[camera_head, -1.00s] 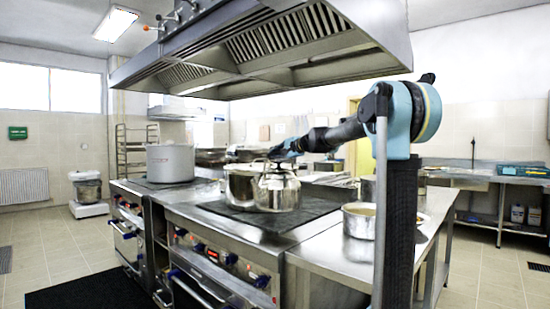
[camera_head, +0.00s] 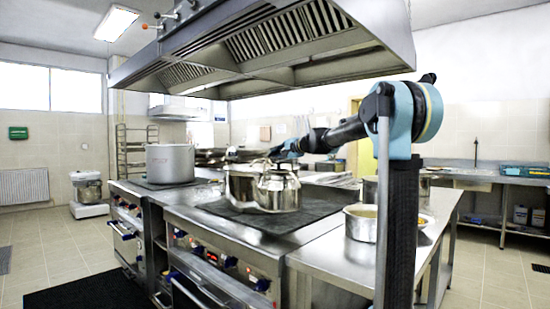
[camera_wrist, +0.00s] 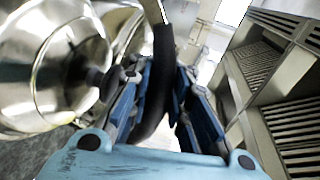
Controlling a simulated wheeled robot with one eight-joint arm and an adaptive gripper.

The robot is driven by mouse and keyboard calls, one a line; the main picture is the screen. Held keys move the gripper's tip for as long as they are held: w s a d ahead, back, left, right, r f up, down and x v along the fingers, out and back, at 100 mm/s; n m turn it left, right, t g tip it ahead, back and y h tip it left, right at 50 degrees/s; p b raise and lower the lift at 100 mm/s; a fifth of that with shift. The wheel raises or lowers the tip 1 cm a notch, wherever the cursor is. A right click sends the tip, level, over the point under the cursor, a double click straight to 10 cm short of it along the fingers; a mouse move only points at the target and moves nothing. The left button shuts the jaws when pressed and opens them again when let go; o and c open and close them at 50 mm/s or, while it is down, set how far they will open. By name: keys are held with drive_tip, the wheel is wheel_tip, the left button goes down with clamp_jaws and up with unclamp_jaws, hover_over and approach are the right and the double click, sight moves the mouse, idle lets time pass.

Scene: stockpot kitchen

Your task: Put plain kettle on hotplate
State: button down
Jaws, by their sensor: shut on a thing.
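The plain kettle (camera_head: 278,191) is shiny steel, upright, over the dark hotplate (camera_head: 242,217) on the cooking range. I cannot tell whether its base touches the plate. My gripper (camera_head: 284,152) is at the top of the kettle, at its handle. In the wrist view the kettle body (camera_wrist: 50,65) with its lid knob fills the left side. There the blue fingers of my gripper (camera_wrist: 155,95) are shut on the curved black handle (camera_wrist: 161,75). The fingertips are partly hidden by the handle.
A large stockpot (camera_head: 170,163) is farther left. Another pot (camera_head: 362,222) stands on the steel counter at the right. The extractor hood (camera_head: 270,50) hangs above the arm. The hotplate's front part is bare.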

sight(280, 169)
drive_tip(key=shift+d+f, duration=0.1)
drive_tip(key=shift+f, duration=3.5)
drive_tip(key=c, duration=1.4)
unclamp_jaws()
drive_tip(key=shift+o, duration=0.2)
drive_tip(key=shift+f, duration=0.1)
drive_tip(key=shift+d, duration=0.1)
